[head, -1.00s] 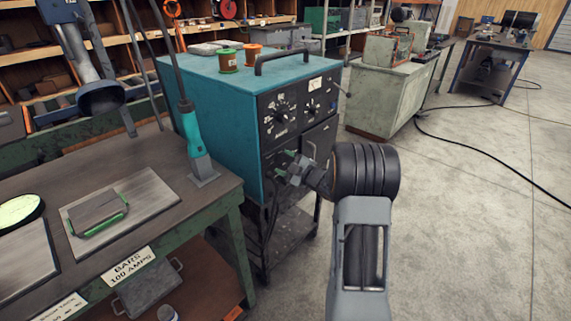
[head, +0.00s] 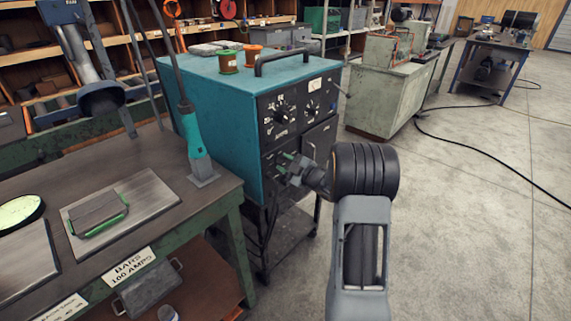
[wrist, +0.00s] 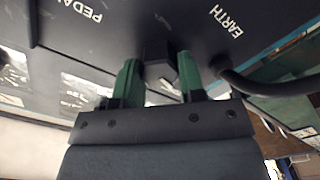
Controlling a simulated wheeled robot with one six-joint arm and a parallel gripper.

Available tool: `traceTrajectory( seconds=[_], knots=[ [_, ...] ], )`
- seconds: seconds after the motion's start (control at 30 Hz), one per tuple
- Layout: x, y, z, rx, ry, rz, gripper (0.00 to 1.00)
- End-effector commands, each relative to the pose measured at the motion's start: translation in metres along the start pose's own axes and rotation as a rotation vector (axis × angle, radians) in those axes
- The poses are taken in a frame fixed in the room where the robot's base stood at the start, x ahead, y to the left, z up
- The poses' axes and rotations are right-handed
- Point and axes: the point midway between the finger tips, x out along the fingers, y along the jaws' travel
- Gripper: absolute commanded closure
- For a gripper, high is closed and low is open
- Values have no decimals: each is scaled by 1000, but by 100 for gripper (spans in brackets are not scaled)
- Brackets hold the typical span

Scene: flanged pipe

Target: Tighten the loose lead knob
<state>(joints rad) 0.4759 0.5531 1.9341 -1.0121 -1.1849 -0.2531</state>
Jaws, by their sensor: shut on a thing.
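The teal welding machine (head: 205,95) stands beside the workbench with its black front panel (head: 300,110) facing my arm. In the wrist view a black faceted knob (wrist: 156,54) sits on the panel between the printed words PEDAL and EARTH. My gripper (head: 284,162) is at the lower part of the panel. Its two green fingers (wrist: 158,68) show in the wrist view on either side of the knob, shut on it. In the head view the knob is too small and too covered by the gripper to make out.
A black cable (wrist: 270,86) leaves the panel by the EARTH label, close to the right finger. The workbench (head: 150,160) with metal plates and a teal torch (head: 194,135) is at the left. The concrete floor (head: 470,220) at the right is open.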

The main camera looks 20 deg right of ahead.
Motion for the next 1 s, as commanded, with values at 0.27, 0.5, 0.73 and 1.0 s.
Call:
traceTrajectory(
  seconds=[0.27, 0.5, 0.73, 1.0],
  knots=[
    [0, 1, -1, 227, 0, -3, 87],
    [0, 2, -1, 456, -1, -3, 87],
    [0, 2, -1, 675, -1, -2, 87],
    [0, 2, -1, 922, -2, -3, 87]
  ],
)
